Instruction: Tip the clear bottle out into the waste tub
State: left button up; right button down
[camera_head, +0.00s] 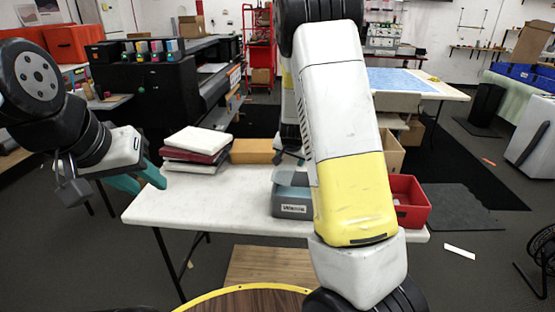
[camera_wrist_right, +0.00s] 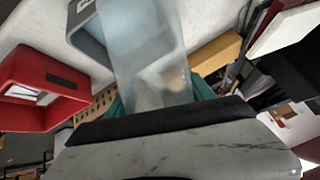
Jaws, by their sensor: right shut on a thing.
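The clear bottle (camera_wrist_right: 152,50) is a translucent, pale body in the right wrist view. My right gripper (camera_wrist_right: 160,103) is shut on it, with teal fingers showing at its sides. In the head view my right arm hides the bottle and most of that gripper. A grey tub with a white label (camera_head: 292,207) stands on the white table, partly behind my arm; it also shows in the right wrist view (camera_wrist_right: 88,36), partly behind the bottle. I cannot tell whether the bottle is tilted. My left gripper (camera_head: 140,181) is empty and open, left of the table.
A red bin (camera_head: 412,205) stands right of the grey tub. A stack of books or folders (camera_head: 198,147) and a brown box (camera_head: 252,151) lie at the table's back. The white table (camera_head: 190,205) is clear at front left. A round wooden top (camera_head: 250,301) is nearest.

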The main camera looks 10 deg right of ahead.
jog(key=shift+w+d+r+n+t+h, duration=0.2)
jog(key=shift+w+d+n+t+h, duration=0.2)
jog(key=shift+w+d+t+h, duration=0.85)
jog(key=shift+w+d+r+n+t+h, duration=0.2)
jog(key=shift+w+d+n+t+h, duration=0.3)
jog(key=shift+t+h, duration=0.8)
jog(key=shift+d+t+y, duration=0.1)
jog(key=shift+t+y, duration=0.15)
